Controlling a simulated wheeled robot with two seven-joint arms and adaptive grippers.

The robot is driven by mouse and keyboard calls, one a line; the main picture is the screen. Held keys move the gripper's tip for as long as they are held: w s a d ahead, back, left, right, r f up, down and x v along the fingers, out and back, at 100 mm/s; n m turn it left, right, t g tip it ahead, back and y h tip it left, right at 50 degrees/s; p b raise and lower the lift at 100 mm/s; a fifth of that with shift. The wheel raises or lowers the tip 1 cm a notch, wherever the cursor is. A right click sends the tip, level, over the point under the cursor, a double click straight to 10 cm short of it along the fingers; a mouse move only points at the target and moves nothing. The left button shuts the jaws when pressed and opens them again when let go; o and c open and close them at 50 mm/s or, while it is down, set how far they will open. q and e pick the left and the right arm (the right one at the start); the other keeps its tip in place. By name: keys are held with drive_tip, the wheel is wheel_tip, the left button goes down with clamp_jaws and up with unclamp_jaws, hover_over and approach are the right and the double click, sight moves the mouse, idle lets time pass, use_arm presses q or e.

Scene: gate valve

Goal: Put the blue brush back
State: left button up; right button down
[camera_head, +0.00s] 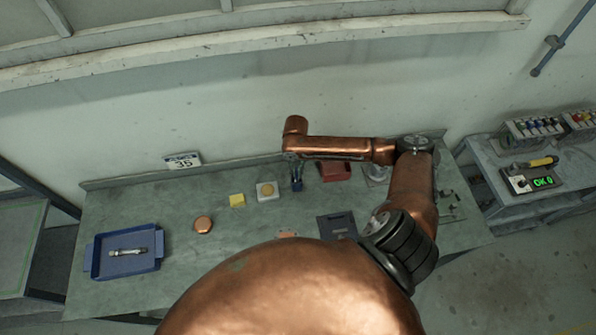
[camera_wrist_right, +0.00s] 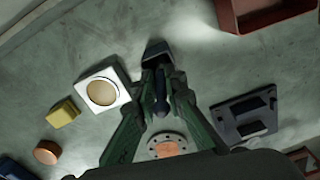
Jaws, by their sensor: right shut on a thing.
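My right gripper (camera_head: 294,162) reaches over the middle of the workbench, pointing down. In the right wrist view its green fingers (camera_wrist_right: 161,85) are closed around a dark blue thing, the brush (camera_wrist_right: 159,104). The brush also shows as a small dark blue upright shape under the gripper in the head view (camera_head: 297,184). A dark block (camera_wrist_right: 156,50) lies just beyond the fingertips; I cannot tell whether it is part of the brush or a separate holder. My left gripper is not in view.
Near the gripper are a white square with a yellowish disc (camera_head: 267,191), a yellow block (camera_head: 237,200), a red tray (camera_head: 335,171) and a dark plate (camera_head: 338,226). A copper disc (camera_head: 203,224) and blue tray (camera_head: 100,272) lie left. Bare bench separates them.

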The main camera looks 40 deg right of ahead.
drive_tip(key=shift+s+f, duration=0.1)
drive_tip(key=shift+f, duration=0.3)
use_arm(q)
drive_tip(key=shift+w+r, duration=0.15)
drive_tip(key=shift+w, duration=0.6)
use_arm(e)
drive_tip(key=shift+f, duration=0.15)
drive_tip(key=shift+f, duration=0.45)
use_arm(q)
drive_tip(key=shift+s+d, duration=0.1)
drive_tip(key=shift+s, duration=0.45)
use_arm(e)
drive_tip(key=c, duration=2)
unclamp_jaws()
drive_tip(key=shift+r, duration=0.5)
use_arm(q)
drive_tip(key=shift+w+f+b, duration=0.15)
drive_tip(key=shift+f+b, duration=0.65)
use_arm(e)
wheel_tip(320, 180, up, 12)
drive_tip(key=shift+r, duration=0.1)
